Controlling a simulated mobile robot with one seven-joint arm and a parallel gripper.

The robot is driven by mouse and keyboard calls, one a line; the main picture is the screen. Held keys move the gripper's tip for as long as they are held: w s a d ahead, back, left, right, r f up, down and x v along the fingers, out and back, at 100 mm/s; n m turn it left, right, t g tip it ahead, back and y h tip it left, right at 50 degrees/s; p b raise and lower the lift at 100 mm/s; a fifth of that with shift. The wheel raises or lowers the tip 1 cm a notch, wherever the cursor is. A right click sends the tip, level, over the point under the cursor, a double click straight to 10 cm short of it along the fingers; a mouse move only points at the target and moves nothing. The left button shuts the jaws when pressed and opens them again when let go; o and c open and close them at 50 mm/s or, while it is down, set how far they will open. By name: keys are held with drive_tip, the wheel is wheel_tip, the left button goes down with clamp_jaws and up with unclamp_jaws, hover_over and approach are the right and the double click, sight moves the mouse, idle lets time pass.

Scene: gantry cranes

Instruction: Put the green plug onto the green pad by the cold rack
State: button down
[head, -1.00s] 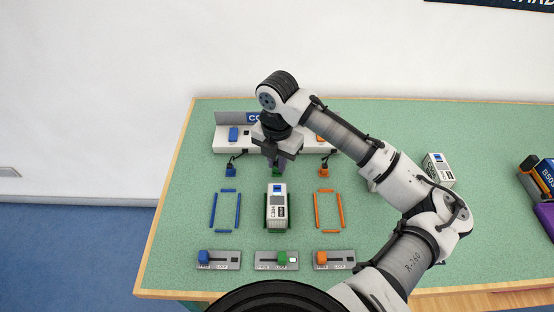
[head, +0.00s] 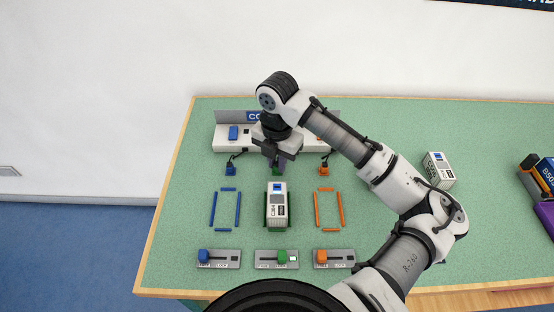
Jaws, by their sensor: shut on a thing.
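My gripper (head: 277,165) points down in front of the cold rack (head: 222,140) and is shut on the green plug (head: 276,171), of which only a small part shows below the jaws. A white container (head: 277,205) stands inside the green outline (head: 264,211) just in front of the gripper. My gripper and wrist hide the middle of the rack. I cannot tell which surface is the green pad.
The blue plug (head: 230,171) and orange plug (head: 324,171) sit on either side, near the blue outline (head: 212,209) and orange outline (head: 341,210). Slide locks (head: 277,265) line the front edge. Another white container (head: 438,170) stands to the right.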

drive_tip(key=c, duration=0.8)
unclamp_jaws()
drive_tip(key=shift+r+p, duration=2.8)
drive_tip(key=shift+r, duration=0.75)
drive_tip(key=shift+f, duration=0.1)
